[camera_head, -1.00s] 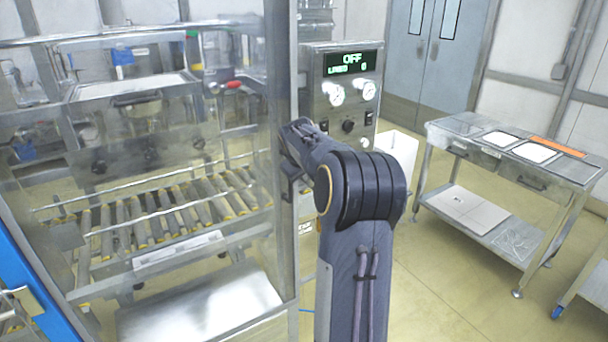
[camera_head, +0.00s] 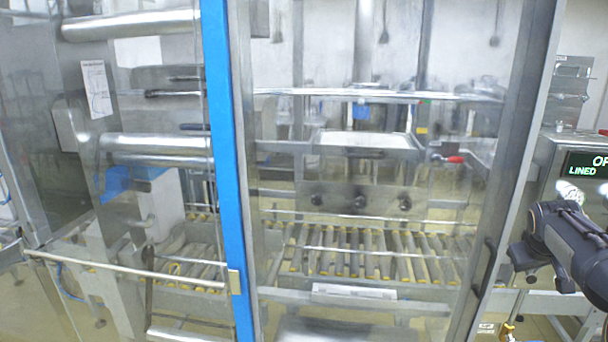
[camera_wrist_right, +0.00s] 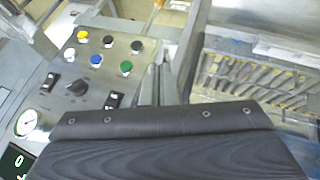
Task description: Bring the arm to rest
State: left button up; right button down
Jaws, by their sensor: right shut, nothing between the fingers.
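My right arm enters the head view from the right edge, dark grey. Its gripper (camera_head: 522,262) is at the end of the arm, beside the right post of the machine's clear door and below the control panel. It is shut and holds nothing. In the right wrist view the dark body of my own arm fills the lower middle. The control panel (camera_wrist_right: 92,72) with coloured buttons and a black knob is at the left there. My left gripper is not in view.
The box liner's clear door (camera_head: 360,250) fills the middle, with a dark handle (camera_head: 483,275) at its right. Behind it is a roller conveyor (camera_head: 375,255). A blue post (camera_head: 225,170) stands left of it. The display (camera_head: 585,165) shows "LINED" and is cut off at the right edge.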

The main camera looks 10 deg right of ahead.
jog(key=s+a+f+t+y+b, duration=0.1)
jog(key=s+a+f+y, duration=0.2)
jog(key=a, duration=0.9)
jog(key=s+a+t+y+b, duration=0.1)
jog(key=s+a+y, duration=0.3)
jog(key=a, duration=0.8)
jog(key=s+a+f+y, duration=0.1)
jog(key=s+a+f, duration=0.3)
jog(key=s+a, duration=0.2)
jog(key=s+a+f+n+y+b, duration=0.1)
jog(key=s+a+f, duration=0.3)
jog(key=s+a, duration=0.3)
jog(key=a, duration=0.3)
jog(key=shift+a+f+g, duration=0.15)
jog(key=shift+a+g, duration=0.05)
jog(key=shift+g, duration=0.1)
jog(key=shift+s, duration=0.1)
